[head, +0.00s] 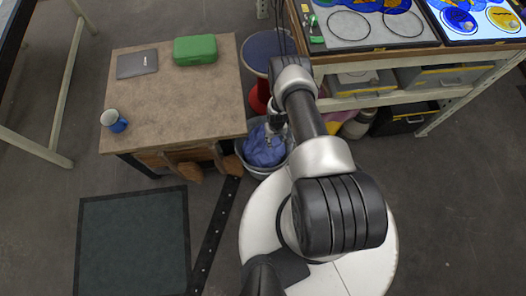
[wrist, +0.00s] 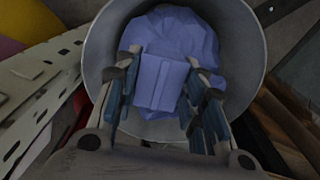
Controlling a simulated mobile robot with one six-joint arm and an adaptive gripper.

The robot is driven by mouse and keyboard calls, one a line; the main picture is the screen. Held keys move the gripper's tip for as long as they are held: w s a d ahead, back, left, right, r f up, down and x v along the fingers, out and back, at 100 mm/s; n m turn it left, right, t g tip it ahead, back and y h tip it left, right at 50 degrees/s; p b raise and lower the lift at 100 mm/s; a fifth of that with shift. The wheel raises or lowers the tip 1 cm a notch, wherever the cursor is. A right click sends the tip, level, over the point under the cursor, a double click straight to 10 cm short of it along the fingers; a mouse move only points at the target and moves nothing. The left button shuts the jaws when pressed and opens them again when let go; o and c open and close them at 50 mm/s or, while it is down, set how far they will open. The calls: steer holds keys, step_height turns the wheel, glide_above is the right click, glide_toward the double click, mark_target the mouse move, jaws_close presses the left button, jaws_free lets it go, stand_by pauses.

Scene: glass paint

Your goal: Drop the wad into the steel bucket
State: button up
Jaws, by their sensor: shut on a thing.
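The blue crumpled wad (head: 263,150) is at the mouth of the steel bucket (head: 261,171), within its rim as seen from above. In the wrist view the wad (wrist: 172,30) fills much of the opening of the bucket (wrist: 101,42). My gripper (wrist: 164,60) is shut on a flat-faced, lighter blue part of the wad, with one finger on each side. In the head view my gripper (head: 275,124) is above the bucket, partly hidden by the arm. How far the wad hangs above the bucket's floor is not clear.
A red drum (head: 258,97) stands behind the bucket. A shelf unit (head: 400,98) is at the right. A dark mat (head: 133,240) lies on the floor.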

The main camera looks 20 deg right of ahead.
steer(key=o, duration=1)
step_height(320, 180, up, 12)
steer(key=shift+r, duration=0.1)
stand_by(0.5)
